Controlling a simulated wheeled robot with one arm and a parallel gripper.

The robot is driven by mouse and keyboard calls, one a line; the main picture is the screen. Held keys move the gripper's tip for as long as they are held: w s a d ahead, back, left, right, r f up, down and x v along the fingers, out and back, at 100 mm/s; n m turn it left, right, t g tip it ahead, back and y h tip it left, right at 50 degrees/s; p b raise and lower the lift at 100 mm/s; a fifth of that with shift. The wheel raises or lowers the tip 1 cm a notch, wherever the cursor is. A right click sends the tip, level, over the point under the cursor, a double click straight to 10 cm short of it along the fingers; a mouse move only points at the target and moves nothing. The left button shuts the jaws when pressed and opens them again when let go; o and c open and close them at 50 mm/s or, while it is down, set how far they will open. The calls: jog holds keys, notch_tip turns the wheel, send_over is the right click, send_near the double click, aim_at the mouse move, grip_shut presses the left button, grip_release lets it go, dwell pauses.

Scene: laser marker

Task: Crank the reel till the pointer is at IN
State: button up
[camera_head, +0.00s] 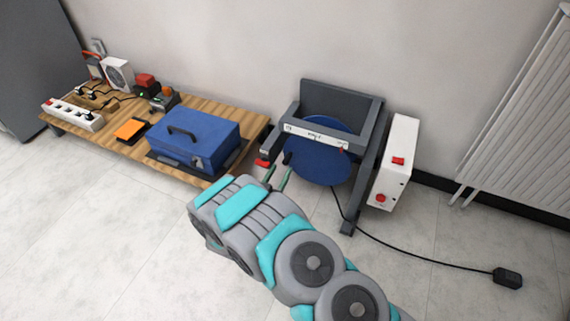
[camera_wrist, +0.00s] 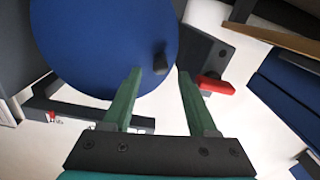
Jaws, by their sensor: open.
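The reel is a blue disc (camera_head: 313,168) in a dark grey frame (camera_head: 340,100); it fills the upper left of the wrist view (camera_wrist: 100,40). A small dark crank knob (camera_wrist: 160,64) stands on the disc near its rim. My gripper (camera_wrist: 159,72) is open, its green fingertips on either side of the knob in the picture; I cannot tell whether they reach around it. In the head view my gripper (camera_head: 279,174) is at the disc's lower left. A white scale strip (camera_head: 312,136) crosses the frame, a red pointer (camera_head: 342,148) near its right end. Its lettering is too small to read.
A red lever (camera_wrist: 214,84) on a grey block sits close right of my fingers. A white box (camera_head: 396,150) with red buttons stands right of the frame. A low wooden table (camera_head: 225,118) with a blue case (camera_head: 195,138) is left. A cable runs right to a black pedal (camera_head: 508,278).

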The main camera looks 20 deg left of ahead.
aim_at(285, 163)
jog(key=shift+w+d, duration=0.1)
jog(key=shift+w, duration=2.2)
grip_shut()
